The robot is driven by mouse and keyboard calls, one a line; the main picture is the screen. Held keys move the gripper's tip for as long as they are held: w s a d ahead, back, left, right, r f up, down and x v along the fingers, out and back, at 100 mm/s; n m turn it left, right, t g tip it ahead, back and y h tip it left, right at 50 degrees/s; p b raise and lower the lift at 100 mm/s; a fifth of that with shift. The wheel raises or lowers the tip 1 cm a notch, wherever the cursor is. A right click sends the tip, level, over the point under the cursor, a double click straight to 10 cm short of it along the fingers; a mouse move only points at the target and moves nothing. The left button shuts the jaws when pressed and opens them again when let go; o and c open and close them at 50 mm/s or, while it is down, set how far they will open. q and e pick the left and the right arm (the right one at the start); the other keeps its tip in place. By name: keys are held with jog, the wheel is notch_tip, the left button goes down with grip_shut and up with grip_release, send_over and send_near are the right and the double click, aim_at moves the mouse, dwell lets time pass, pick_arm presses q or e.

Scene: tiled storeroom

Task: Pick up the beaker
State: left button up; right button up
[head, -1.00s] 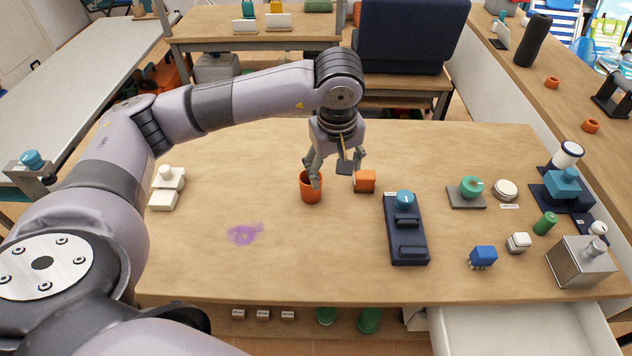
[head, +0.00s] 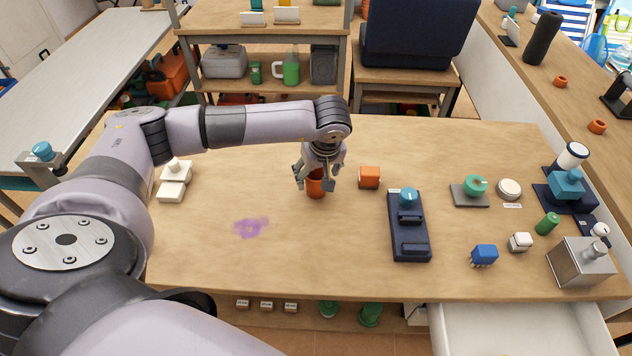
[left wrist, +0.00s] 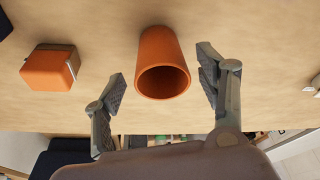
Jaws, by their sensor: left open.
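The beaker, an orange open-topped cup (head: 316,189), stands upright on the wooden table, left of an orange block. My left gripper (head: 314,183) is directly over it, pointing down, with a finger on either side of the cup in the head view. In the left wrist view the cup (left wrist: 162,62) lies between the two spread fingers, with a gap to each finger and its dark inside showing. The left gripper is open and holds nothing. Part of the cup is hidden by the fingers in the head view. My right gripper is not in view.
An orange block (head: 369,177) sits close to the right of the cup; it also shows in the left wrist view (left wrist: 50,68). A dark blue device (head: 408,232) lies further right. White blocks (head: 172,190) stand at the left. A purple stain (head: 251,228) marks otherwise bare table.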

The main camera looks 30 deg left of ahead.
aim_at(315, 179)
pick_arm(q)
jog(key=x, duration=0.3)
jog(key=p+x, duration=0.1)
jog(key=shift+w+a+f, duration=0.25)
jog(key=shift+a+f, duration=0.05)
jog(key=shift+a, duration=0.1)
jog(key=shift+c, duration=0.5)
jog(key=c, duration=1.1)
